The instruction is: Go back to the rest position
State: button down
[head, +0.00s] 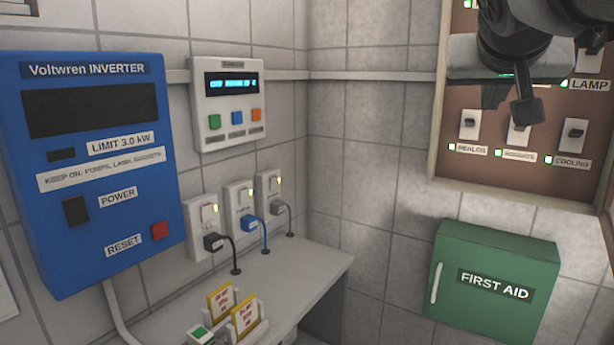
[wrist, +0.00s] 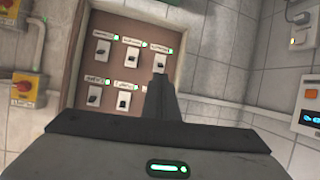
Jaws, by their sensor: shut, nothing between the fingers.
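My gripper (head: 526,110) hangs at the top right of the head view, in front of the brown switch panel (head: 450,120). Its dark fingers are together and hold nothing. They cover part of the panel, including the top of a middle switch. In the wrist view the closed fingers (wrist: 160,98) point at the same panel (wrist: 121,70), which shows two rows of switches with small green lights. From these views I cannot tell how far the fingertips are from the panel.
A blue inverter box (head: 100,230) and a white control box (head: 229,138) hang on the left wall. Several plugs and sockets sit above a shelf (head: 300,275) with yellow cards (head: 245,316). A green first aid box (head: 492,312) is below the panel. Open air lies between.

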jog(key=s+a+f+n+g+y, duration=0.15)
jog(key=s+a+f, duration=0.35)
jog(key=f, duration=0.5)
jog(key=s+a+f+n+g+y, duration=0.15)
jog(key=s+a+f, duration=0.35)
jog(key=f, duration=0.6)
jog(key=s+a+f+n+g+y, duration=0.1)
jog(key=s+a+f+g+y, duration=0.2)
jog(key=s+f, duration=0.55)
notch_tip(320, 180, up, 18)
jog(key=p, duration=2.1)
jog(key=shift+w+a+r+n, duration=0.2)
jog(key=shift+a+n, duration=0.1)
jog(key=shift+a, duration=0.15)
